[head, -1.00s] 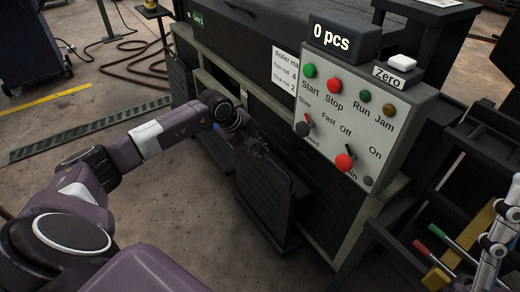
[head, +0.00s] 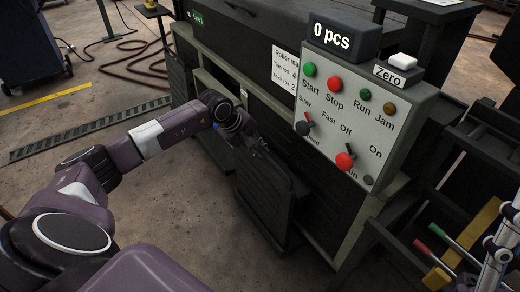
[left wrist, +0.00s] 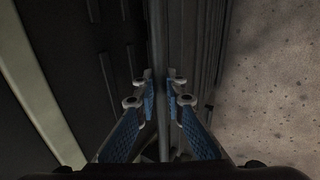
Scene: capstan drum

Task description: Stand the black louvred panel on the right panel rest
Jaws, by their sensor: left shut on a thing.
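The black louvred panel (head: 262,198) is upright in front of the dark machine's lower front in the head view. My left gripper (head: 257,147) is at its top edge and shut on it. In the left wrist view the two blue-padded fingers (left wrist: 158,98) close on a thin vertical edge of the panel (left wrist: 159,45) from both sides. The right panel rest cannot be made out, and I cannot tell whether the panel's lower edge touches anything.
The control box (head: 365,110) with buttons and knobs juts out above and right of the panel. Another dark panel (head: 181,78) is at the machine's left. Coloured-handled tools (head: 455,245) and metal rods stand at the lower right. The concrete floor (head: 170,220) in front is clear.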

